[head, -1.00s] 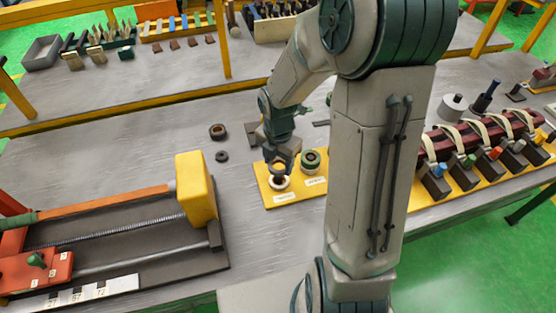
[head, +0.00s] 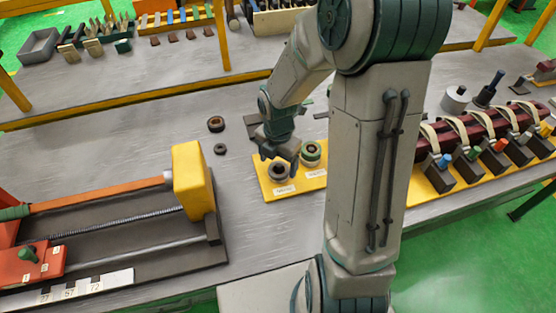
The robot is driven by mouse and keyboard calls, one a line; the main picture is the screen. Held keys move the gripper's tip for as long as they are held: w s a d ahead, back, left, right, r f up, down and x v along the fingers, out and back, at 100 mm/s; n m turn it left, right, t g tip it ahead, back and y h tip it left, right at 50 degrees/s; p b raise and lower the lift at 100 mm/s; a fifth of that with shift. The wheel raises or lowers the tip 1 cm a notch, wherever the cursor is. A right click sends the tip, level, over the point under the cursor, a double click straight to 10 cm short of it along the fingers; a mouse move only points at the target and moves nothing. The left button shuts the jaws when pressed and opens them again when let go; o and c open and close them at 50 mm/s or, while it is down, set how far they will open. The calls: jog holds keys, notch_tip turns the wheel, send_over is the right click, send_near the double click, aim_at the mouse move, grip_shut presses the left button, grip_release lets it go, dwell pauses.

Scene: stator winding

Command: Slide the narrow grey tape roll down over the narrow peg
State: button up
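A yellow board (head: 266,183) lies on the bench with two labelled spots side by side. At the left spot a dark grey tape roll (head: 279,174) sits around the peg position, with a pale roll showing below it; the peg itself is hardly visible.
Two loose dark rolls, a larger one (head: 216,124) and a smaller one (head: 220,149), lie left of the board. A machine with a yellow block (head: 193,180) stands at the left. Strapped dark red coils (head: 475,137) stand at the right. Bench between the machine and board is clear.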

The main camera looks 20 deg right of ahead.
notch_tip(320, 180, up, 14)
dwell(0.7)
dwell(0.5)
jog(key=s+r+m+t, duration=0.3)
jog(key=s+m, duration=1.1)
jog(key=m, duration=1.1)
jog(key=shift+d+r, duration=0.15)
jog(key=shift+r, duration=0.35)
